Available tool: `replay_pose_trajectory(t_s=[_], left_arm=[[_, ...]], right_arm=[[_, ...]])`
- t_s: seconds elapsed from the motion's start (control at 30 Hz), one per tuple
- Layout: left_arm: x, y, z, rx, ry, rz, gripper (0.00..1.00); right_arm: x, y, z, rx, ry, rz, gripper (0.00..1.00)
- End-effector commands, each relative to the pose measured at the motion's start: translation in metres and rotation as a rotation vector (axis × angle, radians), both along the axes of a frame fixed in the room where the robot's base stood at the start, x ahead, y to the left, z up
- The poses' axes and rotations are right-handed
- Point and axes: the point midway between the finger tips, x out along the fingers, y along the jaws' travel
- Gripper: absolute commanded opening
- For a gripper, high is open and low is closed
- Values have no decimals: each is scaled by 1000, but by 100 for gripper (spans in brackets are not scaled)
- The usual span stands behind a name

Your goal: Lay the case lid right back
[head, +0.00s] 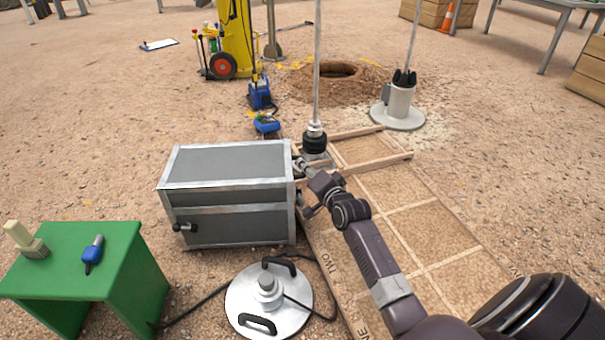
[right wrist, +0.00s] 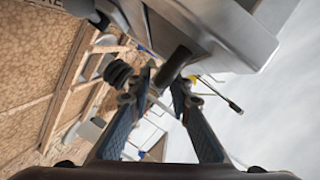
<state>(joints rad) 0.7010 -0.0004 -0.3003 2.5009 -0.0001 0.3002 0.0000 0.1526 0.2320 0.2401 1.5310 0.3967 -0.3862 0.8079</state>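The grey case (head: 228,193) with silver metal edging stands on the ground left of the wooden frame. Its lid (head: 230,162) is down and closed. A dark handle (head: 183,227) sticks out at the case's left front. My right gripper (head: 304,187) is at the case's right side, with its fingers apart. In the right wrist view the two fingers (right wrist: 160,92) are spread, with a short dark bar (right wrist: 174,66) between their tips. The case's metal edge (right wrist: 235,35) is close above them. I cannot tell whether either finger touches the bar. My left gripper is out of view.
A green stool (head: 85,240) with small tools stands at the left. A round metal plate (head: 268,300) with handles and a cable lies in front of the case. A rod with a black base (head: 314,138) stands behind my right gripper.

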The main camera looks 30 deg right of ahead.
Motion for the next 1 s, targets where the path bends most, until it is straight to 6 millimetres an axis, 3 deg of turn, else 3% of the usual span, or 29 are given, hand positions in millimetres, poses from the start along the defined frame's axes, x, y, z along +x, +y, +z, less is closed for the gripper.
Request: replay_pose_trajectory(t_s=[0.1, 0.47, 0.67, 1.0], left_arm=[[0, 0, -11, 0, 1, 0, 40], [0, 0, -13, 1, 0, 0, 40], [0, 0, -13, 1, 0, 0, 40], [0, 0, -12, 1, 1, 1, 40]], right_arm=[[11, -2, -5, 0, -1, 1, 19], [16, -3, -3, -1, 1, 0, 19], [16, -3, -3, -1, 0, 0, 0], [16, -3, -4, -1, 1, 0, 0]])
